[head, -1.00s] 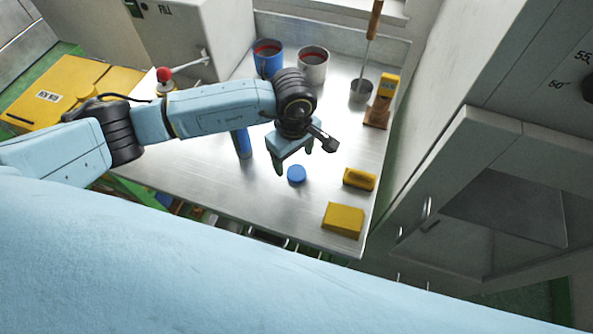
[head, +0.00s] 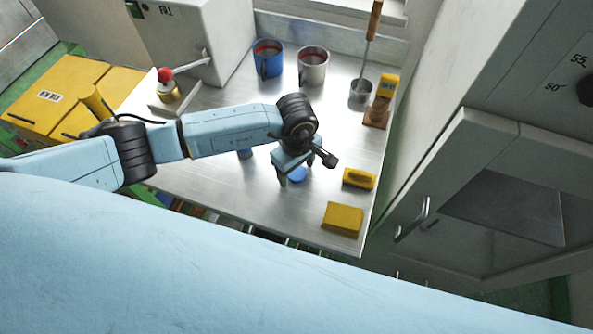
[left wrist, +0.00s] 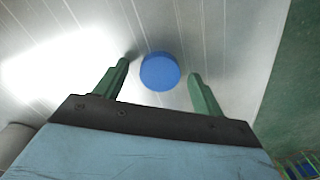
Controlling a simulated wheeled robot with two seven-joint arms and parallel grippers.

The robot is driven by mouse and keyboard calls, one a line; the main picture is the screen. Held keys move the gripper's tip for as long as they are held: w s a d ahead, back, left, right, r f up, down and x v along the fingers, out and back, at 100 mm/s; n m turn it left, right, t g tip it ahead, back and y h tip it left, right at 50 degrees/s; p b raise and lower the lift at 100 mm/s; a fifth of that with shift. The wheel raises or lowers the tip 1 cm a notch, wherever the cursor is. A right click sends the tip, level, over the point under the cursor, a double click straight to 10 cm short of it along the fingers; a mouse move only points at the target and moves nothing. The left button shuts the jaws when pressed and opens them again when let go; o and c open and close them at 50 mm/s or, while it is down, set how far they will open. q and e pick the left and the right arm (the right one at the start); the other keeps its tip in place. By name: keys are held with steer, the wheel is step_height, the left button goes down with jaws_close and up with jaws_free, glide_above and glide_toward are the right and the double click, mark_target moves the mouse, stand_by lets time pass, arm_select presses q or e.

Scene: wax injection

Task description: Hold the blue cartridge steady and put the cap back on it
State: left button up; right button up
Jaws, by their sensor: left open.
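The blue cap (head: 298,175) is a round disc lying flat on the steel table. My left gripper (head: 293,180) is above it and partly covers it in the head view. In the left wrist view the cap (left wrist: 160,71) shows between the two green fingertips of the gripper (left wrist: 158,72), with a gap on each side. The gripper is open and empty. My right gripper is not in view.
A yellow block (head: 343,219) and a yellow-topped brush or tool (head: 359,179) lie right of the cap. A blue pot (head: 268,60) and a metal pot (head: 313,66) stand at the back. The table's front edge (head: 280,236) is close.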

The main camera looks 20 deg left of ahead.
mark_target(297, 172)
arm_select(q)
steer(key=shift+c, duration=0.4)
steer(key=c, duration=1)
steer(key=shift+o, duration=0.2)
step_height(297, 172, up, 10)
